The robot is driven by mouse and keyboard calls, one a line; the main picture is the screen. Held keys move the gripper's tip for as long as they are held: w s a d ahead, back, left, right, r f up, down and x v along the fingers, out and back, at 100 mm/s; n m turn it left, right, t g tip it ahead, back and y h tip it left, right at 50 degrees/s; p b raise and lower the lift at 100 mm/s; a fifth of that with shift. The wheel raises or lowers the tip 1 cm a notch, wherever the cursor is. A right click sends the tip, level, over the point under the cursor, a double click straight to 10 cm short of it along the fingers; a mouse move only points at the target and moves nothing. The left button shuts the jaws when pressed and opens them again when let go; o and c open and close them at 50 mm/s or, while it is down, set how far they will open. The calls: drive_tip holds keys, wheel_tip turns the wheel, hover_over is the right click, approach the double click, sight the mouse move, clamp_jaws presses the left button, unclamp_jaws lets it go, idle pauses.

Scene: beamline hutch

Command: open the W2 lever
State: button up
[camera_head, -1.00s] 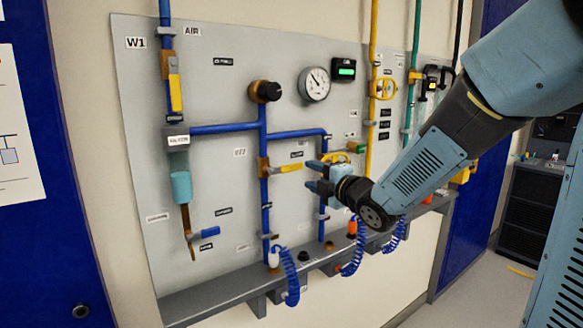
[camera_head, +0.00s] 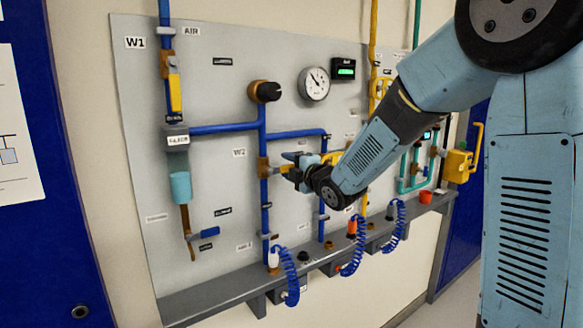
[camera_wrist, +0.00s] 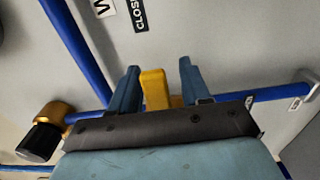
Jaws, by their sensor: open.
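The W2 lever (camera_head: 279,170) is a yellow handle on a brass valve body (camera_head: 263,169) on the vertical blue pipe. It points to the right, across that pipe, below the W2 label (camera_head: 239,153). My gripper (camera_head: 288,166) is at the lever and hides much of it in the head view. In the wrist view the yellow lever (camera_wrist: 155,90) stands between the two blue fingers of my gripper (camera_wrist: 158,86), with gaps on both sides. The jaws are open. A label reading "CLOSE" (camera_wrist: 138,14), cut off at the edge, shows above.
A black knob (camera_head: 269,91) on a brass body and a gauge (camera_head: 314,84) are above. A yellow lever (camera_head: 176,93) sits on the left pipe. Coiled blue hoses (camera_head: 290,278) hang at the grey ledge (camera_head: 215,299) below. The panel left of the W2 valve is fairly clear.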

clamp_jaws()
idle(0.3)
drive_tip(key=shift+f, duration=0.15)
